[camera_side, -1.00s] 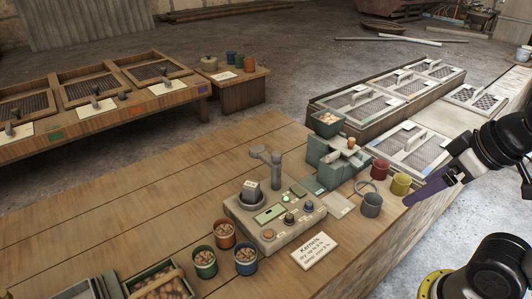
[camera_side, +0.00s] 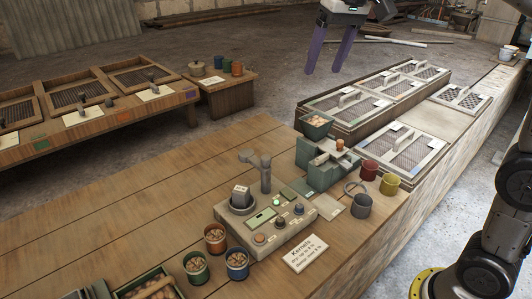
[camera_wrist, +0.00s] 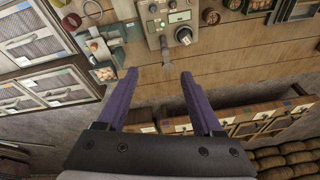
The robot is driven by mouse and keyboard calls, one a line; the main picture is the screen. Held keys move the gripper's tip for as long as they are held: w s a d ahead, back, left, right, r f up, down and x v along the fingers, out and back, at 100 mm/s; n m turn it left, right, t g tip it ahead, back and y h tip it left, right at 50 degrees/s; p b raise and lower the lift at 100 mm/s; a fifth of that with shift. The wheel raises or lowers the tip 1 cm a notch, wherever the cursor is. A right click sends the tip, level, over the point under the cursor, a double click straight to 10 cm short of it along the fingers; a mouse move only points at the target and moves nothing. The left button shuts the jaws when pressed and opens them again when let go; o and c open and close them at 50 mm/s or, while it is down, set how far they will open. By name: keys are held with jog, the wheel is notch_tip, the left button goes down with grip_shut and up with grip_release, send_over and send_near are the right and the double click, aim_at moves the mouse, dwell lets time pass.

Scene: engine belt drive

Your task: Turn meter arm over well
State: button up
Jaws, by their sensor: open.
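The grey meter (camera_side: 290,222) stands on the wooden bench, with a round well (camera_side: 231,209) at its left that holds a pale block with a dark top (camera_side: 240,193). The meter arm (camera_side: 266,178) is an upright post with a short swinging arm ending in a disc (camera_side: 246,156). The disc points off the back of the meter, apart from the well. The wrist view shows the meter (camera_wrist: 157,27), the well (camera_wrist: 184,37) and the arm (camera_wrist: 166,52). My gripper (camera_side: 325,70) is open and empty, high beyond the meter; its purple fingers (camera_wrist: 159,76) show spread in the wrist view.
Pots of kernels (camera_side: 215,240) stand left of the meter, and a label card (camera_side: 304,253) lies in front. A green machine (camera_side: 325,168) and coloured mugs (camera_side: 389,184) are to the right. Mesh-topped trays (camera_side: 352,103) lie behind. The bench behind the meter is clear.

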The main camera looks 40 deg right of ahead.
jog(key=w+f+g, duration=0.2)
jog(key=w+f, duration=0.5)
jog(key=w, duration=0.5)
jog(key=g, duration=0.1)
send_over(266, 157)
notch_tip(266, 157, down, 10)
notch_tip(266, 157, down, 14)
jog(key=shift+r, duration=0.1)
grip_shut()
jog(key=shift+d+r, duration=0.1)
dwell(0.5)
